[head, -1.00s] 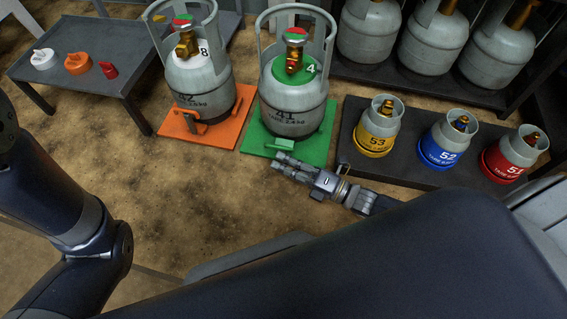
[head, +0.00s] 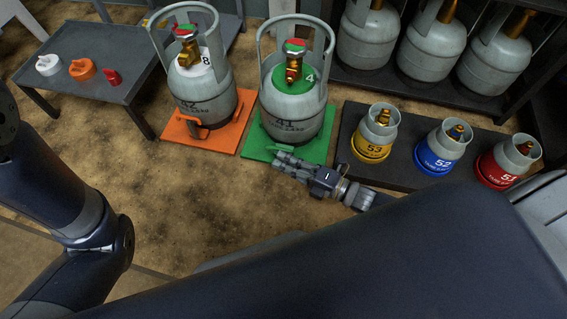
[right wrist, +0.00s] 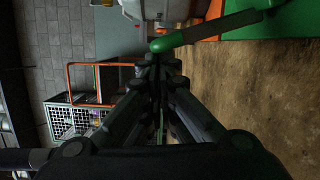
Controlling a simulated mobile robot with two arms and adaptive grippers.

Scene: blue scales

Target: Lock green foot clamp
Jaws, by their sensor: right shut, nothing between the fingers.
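The green platform (head: 318,152) carries a tall grey cylinder (head: 290,112) marked 41 with a green collar. In the right wrist view, a green clamp lever (right wrist: 212,30) runs from the upper right down to a rounded end just beyond my right gripper (right wrist: 160,60). The gripper is shut and empty, its tips at or very near that end; I cannot tell if they touch. My left arm shows at the left, but its gripper is out of view.
An orange platform (head: 172,142) with another tall cylinder (head: 208,95) stands left of the green one. A dark low stand (head: 400,172) with yellow, blue and red-based small cylinders is at the right. A grey table (head: 60,52) holds small caps. Bare ground lies in front.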

